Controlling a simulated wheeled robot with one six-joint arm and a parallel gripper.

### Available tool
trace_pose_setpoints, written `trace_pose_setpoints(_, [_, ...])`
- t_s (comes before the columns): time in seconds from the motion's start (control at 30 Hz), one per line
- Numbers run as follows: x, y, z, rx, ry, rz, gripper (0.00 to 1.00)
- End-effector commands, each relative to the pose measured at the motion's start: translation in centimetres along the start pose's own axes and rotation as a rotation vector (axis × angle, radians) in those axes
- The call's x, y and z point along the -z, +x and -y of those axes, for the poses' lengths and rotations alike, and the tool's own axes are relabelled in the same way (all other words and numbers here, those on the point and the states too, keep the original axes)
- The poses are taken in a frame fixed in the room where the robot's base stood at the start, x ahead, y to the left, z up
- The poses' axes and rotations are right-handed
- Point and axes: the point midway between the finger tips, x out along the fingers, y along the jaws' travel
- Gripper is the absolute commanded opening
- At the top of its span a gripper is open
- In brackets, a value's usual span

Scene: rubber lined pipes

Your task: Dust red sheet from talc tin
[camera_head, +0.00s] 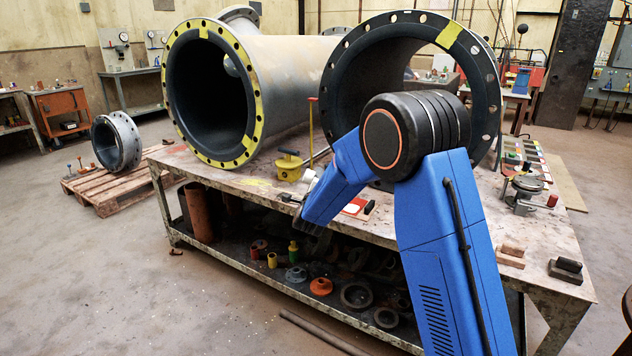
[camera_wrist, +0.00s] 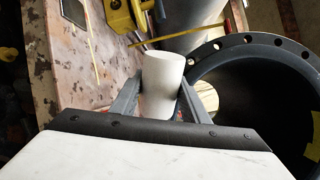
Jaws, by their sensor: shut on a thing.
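My gripper (camera_wrist: 159,92) is shut on a plain white cylinder, which I take to be the talc tin (camera_wrist: 162,66), in the wrist view. One finger presses on each side of it, and its near end is partly hidden. In the head view my arm hides most of the gripper, near the table's front edge.
Two large flanged pipes stand on the bench, a yellow-rimmed one (camera_head: 252,112) at left and a dark-rimmed one (camera_head: 487,102) behind my arm. A yellow tool (camera_head: 289,166) stands between them. Small coloured samples (camera_head: 527,152) and a clamp-like device (camera_head: 526,186) are at right.

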Motion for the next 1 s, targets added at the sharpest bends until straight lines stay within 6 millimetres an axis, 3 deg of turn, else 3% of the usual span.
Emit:
trace_pose_setpoints(0.57, [0.0,0.1,0.1,0.001,0.000,0.000,0.13])
trace_pose_setpoints(1.0, [0.9,1.9,0.4,0.002,0.000,0.000,0.13])
